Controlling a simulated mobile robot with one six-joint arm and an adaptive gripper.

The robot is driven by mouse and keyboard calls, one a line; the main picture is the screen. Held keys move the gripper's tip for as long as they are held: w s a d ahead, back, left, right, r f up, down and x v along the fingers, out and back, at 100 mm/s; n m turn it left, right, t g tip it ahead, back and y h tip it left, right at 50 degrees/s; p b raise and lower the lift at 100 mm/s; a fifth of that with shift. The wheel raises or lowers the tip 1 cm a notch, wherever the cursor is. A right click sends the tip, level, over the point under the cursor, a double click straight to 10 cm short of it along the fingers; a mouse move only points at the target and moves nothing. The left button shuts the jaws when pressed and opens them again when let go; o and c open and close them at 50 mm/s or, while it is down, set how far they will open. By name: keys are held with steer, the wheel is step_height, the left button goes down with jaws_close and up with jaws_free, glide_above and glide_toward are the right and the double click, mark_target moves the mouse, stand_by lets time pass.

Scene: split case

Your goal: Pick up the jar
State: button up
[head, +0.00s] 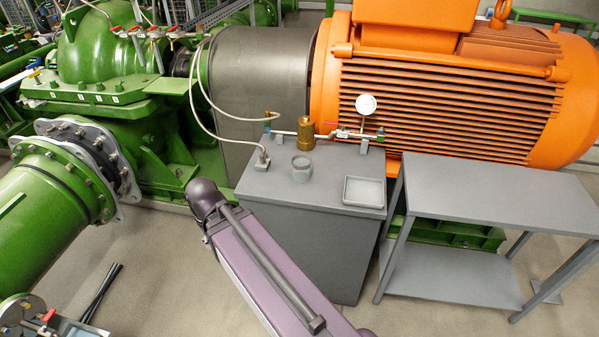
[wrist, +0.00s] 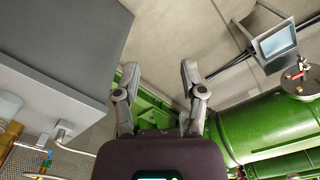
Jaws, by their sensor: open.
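A small grey round jar (head: 302,169) with an open top stands upright on the grey cabinet (head: 255,183) in the head view. At the left edge of the wrist view a pale round shape, probably the jar (wrist: 9,103), is partly cut off. My gripper (wrist: 159,72) is open and empty in the wrist view, its two fingers well apart. It is off to the side of the cabinet, apart from the jar, with floor and green machinery behind it. The head view shows my purple arm but not the gripper.
A brass cylinder (head: 306,134) stands just behind the jar, beside a thin pipe with a gauge (head: 366,105). A shallow grey tray (head: 364,191) lies to the jar's right. A grey table (head: 490,190) stands at right. A large green pipe (head: 45,230) is at left.

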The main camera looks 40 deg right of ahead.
steer(key=w+d+f+m+t+y+b, duration=0.2)
steer(key=w+d+m+y+b, duration=0.1)
steer(key=w+d+m, duration=0.55)
steer(key=m+t+b, duration=0.8)
steer(key=m+t, duration=0.3)
steer(key=m, duration=1.3)
glide_toward(301, 168)
steer(key=d+r, duration=0.2)
steer(key=d, duration=0.5)
steer(key=shift+d+y, duration=0.15)
steer(key=shift+y, duration=0.25)
steer(key=shift+w+r, duration=0.1)
steer(key=shift+w, duration=0.05)
steer(key=b+x, duration=0.3)
steer(key=x, duration=0.5)
steer(key=shift+w, duration=0.25)
